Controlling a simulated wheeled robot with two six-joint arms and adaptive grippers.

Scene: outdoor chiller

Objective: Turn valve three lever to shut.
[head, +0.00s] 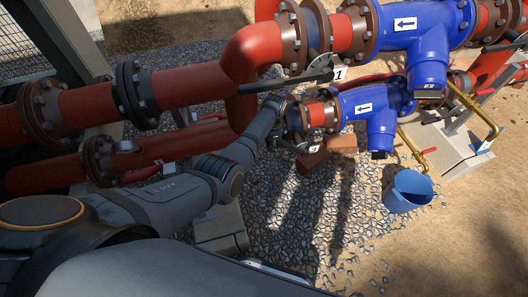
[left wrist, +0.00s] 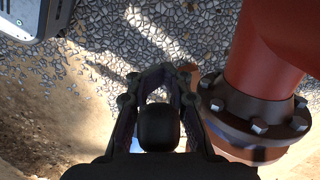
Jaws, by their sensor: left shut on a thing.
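My left arm reaches from the left to the lower red and blue pipe line. My left gripper (head: 277,104) is at the left end of that line, beside the brown flange, and is small and dark there. In the left wrist view the gripper (left wrist: 165,72) has its fingers closed together next to a red pipe with a bolted flange (left wrist: 250,118). What it grips is mostly hidden by the fingers; it is at the place of a valve lever, but no number can be read there. A black lever (head: 290,81) beside tag 1 sits on the upper line. My right gripper is not in view.
Blue strainer bodies with arrows sit on the upper line (head: 412,28) and lower line (head: 362,107). Bricks (head: 314,161), a blue bucket (head: 408,190) and a brass pipe (head: 475,108) stand near. Thick red pipes (head: 185,92) run close above my arm. Gravel below is mostly clear.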

